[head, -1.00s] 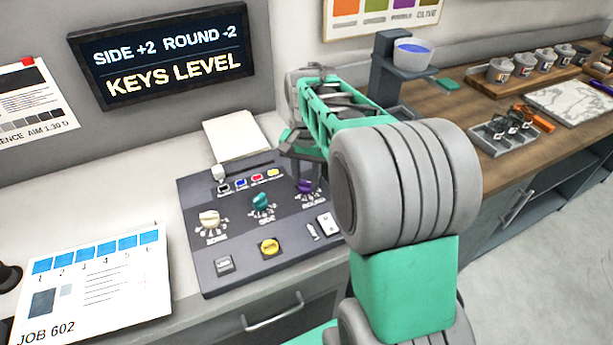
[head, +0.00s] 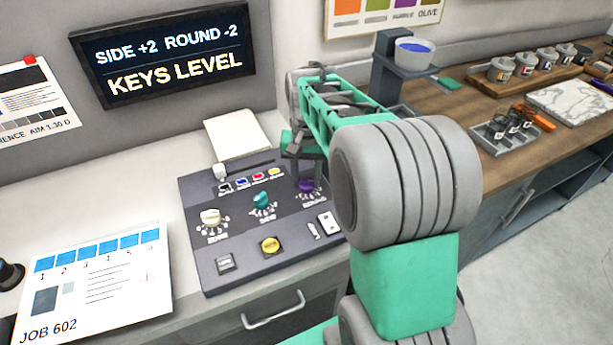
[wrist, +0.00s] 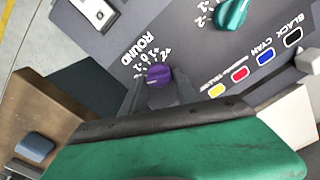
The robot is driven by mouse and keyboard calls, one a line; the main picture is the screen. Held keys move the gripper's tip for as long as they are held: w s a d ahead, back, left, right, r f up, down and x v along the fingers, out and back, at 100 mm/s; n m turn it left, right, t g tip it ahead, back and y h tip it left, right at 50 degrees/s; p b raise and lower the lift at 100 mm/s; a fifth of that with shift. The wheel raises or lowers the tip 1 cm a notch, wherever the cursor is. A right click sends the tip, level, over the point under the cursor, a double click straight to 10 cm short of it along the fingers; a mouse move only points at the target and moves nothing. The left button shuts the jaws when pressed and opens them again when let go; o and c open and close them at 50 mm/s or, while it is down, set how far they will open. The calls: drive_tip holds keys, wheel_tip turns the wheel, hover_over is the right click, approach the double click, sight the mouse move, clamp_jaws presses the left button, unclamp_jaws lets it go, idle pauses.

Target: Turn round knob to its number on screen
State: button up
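The screen (head: 165,52) reads "SIDE +2 ROUND -2" and "KEYS LEVEL". The purple round knob (head: 306,187) is at the right of the grey console's knob row. In the wrist view the purple knob (wrist: 158,75) stands by the word ROUND and its small number scale; its exact setting is hard to read. My gripper (head: 306,176) points down at this knob, its fingertips beside it. In the wrist view my gripper (wrist: 158,84) has one finger on each side of the knob, with narrow gaps seeming to show, so it looks open.
The teal side knob (head: 262,202) and a cream knob (head: 210,218) are left of the round knob. A white rocker switch (head: 328,222) and a yellow button (head: 270,245) lie in front. Coloured keys and a slider are behind. A stand with a cup (head: 414,52) is at the right.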

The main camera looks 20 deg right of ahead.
drive_tip(key=o, duration=0.3)
wheel_tip(320, 180, up, 8)
drive_tip(key=shift+f, duration=0.1)
idle(0.4)
